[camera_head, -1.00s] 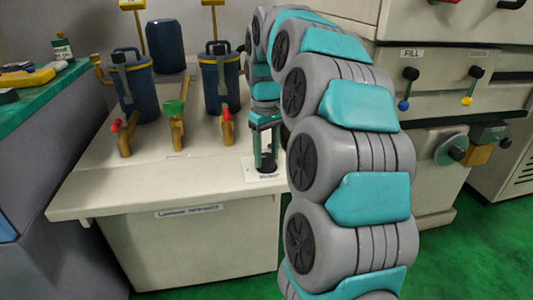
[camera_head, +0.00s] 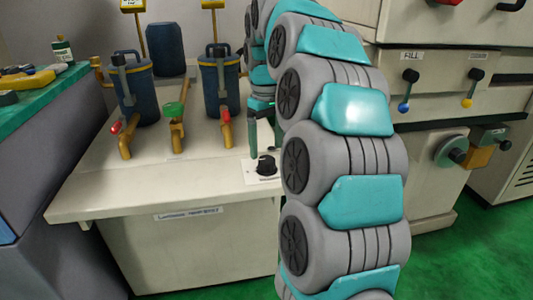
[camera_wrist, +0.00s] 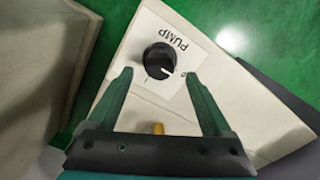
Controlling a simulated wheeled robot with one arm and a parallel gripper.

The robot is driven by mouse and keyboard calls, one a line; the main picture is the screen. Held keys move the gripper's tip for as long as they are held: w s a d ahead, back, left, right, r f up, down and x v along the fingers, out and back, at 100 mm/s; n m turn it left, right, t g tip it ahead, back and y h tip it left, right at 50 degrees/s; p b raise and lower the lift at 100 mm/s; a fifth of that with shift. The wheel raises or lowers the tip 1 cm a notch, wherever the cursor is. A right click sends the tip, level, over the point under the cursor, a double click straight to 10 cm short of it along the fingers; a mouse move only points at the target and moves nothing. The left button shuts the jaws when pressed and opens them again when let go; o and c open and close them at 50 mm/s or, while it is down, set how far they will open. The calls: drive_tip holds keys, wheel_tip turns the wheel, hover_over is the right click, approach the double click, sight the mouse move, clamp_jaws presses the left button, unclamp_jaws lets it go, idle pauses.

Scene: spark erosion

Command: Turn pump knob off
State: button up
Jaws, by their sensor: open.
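The pump knob (camera_head: 266,165) is a black round knob on a white plate at the right front of the cream bench top. In the wrist view the black knob (camera_wrist: 160,60) sits on a white label reading PUMP (camera_wrist: 180,43), with a light pointer mark on its lower right. My gripper (camera_wrist: 158,80) is open and empty; its two green fingers are spread on either side of the knob in that view, apart from it. In the head view my gripper (camera_head: 262,140) is above and just behind the knob, partly hidden by my arm.
On the bench (camera_head: 120,190), blue canisters (camera_head: 131,88) and brass valves with red and green handles (camera_head: 175,115) stand left of my gripper. A cabinet with a FILL lever (camera_head: 408,85) is at right. The bench's front strip is clear.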

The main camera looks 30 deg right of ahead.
sight(267, 159)
drive_tip(key=shift+r, duration=1.95)
drive_tip(key=s+a+f, duration=0.3)
drive_tip(key=s+a, duration=0.2)
drive_tip(key=s, duration=0.1)
drive_tip(key=s+a+f, duration=0.3)
drive_tip(key=s+a, duration=0.2)
drive_tip(key=s, duration=0.2)
drive_tip(key=shift+s+a+f+g, duration=0.25)
drive_tip(key=shift+a+g, duration=0.1)
drive_tip(key=shift+g, duration=0.05)
drive_tip(key=s+a+f, duration=0.1)
drive_tip(key=s+f, duration=0.3)
drive_tip(key=s, duration=0.2)
drive_tip(key=s+a+f+m, duration=0.1)
drive_tip(key=s+a+f, duration=0.1)
drive_tip(key=s+f, duration=0.2)
drive_tip(key=s+a+f+m+g, duration=0.1)
drive_tip(key=s+f, duration=0.3)
drive_tip(key=s, duration=0.5)
drive_tip(key=shift+a+f, duration=0.15)
drive_tip(key=shift+a, duration=0.05)
